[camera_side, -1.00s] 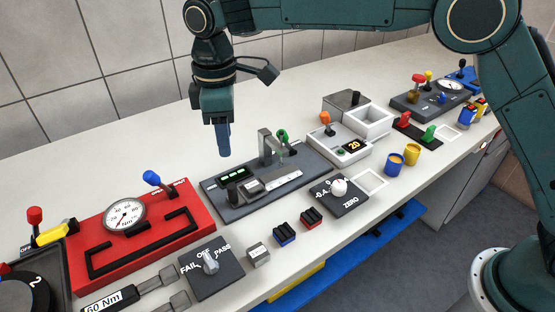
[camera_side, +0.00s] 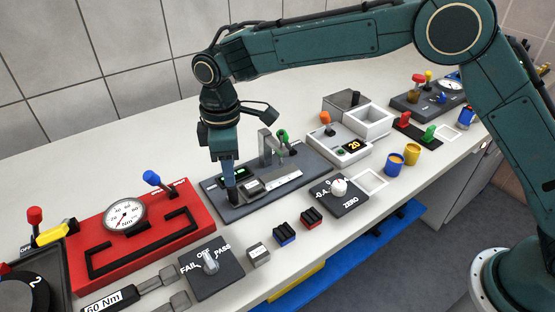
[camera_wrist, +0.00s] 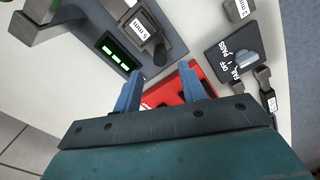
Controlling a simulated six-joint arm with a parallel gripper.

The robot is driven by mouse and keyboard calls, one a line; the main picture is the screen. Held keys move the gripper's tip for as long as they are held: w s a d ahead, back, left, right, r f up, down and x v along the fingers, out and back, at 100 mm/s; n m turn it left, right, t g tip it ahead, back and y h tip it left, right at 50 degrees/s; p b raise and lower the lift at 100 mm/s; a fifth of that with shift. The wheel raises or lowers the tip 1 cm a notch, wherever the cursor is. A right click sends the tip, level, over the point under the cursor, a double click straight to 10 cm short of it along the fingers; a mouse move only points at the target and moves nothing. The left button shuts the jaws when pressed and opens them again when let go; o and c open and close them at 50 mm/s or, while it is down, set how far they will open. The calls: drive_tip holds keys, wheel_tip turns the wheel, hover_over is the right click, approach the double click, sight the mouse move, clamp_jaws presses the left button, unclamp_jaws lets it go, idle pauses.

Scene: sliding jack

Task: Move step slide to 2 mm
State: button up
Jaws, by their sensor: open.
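The sliding jack's dark grey base (camera_side: 215,202) carries a green-lit display, a small grey block with a white label (camera_wrist: 145,24) that seems to read 5 mm, and a long white scale (camera_side: 283,181). A black knob (camera_wrist: 160,54) sticks out at the end of the labelled block; it also shows in the side view (camera_side: 233,196). My gripper (camera_wrist: 161,72) is open, its two blue fingers apart, with the knob appearing between and just beyond the tips. In the side view my gripper (camera_side: 229,183) points down right at the knob; contact cannot be told.
A grey upright arch (camera_side: 265,148) and a green-topped lever (camera_side: 282,136) stand on the base to the right. A red gauge panel (camera_side: 180,235) with a blue lever is to the left. The FAIL/OFF/PASS switch (camera_side: 211,265) and small blocks lie in front.

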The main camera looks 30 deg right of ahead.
drive_tip(key=shift+f, duration=3.15)
clamp_jaws()
